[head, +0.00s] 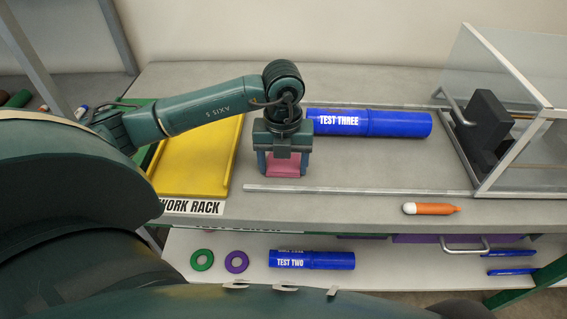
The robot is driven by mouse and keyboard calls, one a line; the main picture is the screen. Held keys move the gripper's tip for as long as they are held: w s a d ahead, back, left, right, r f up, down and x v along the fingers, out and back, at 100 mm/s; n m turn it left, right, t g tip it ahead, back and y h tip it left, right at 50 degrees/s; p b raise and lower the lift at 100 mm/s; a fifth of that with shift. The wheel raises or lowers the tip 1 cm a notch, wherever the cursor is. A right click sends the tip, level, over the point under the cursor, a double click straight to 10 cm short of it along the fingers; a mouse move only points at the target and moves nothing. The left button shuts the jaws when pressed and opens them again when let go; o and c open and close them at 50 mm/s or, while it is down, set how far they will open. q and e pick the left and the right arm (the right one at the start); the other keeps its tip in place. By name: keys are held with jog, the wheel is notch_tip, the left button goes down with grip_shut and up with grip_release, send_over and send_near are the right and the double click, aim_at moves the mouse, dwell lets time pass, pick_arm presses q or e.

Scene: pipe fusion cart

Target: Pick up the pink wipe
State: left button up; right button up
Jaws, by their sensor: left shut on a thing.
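The pink wipe (284,170) is a small pink patch low between the fingers of my left gripper (283,168). The gripper points down over the grey worktop and is shut on the wipe. The gripper body hides the wipe's upper part. I cannot tell whether the wipe still touches the worktop. My right gripper is not in view.
A blue pipe labelled TEST THREE (385,123) lies right behind the gripper. A yellow tray (190,165) is at left, a clear-walled enclosure (520,120) at right. An orange marker (431,209) lies near the front edge. A lower shelf holds a TEST TWO pipe (318,260) and rings.

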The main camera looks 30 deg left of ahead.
aim_at(284, 168)
pick_arm(q)
jog(key=c, duration=0.3)
jog(key=shift+c, duration=0.2)
notch_tip(284, 168, up, 10)
dwell(0.3)
jog(key=o, duration=0.4)
jog(key=c, duration=0.3)
jog(key=shift+c, duration=0.2)
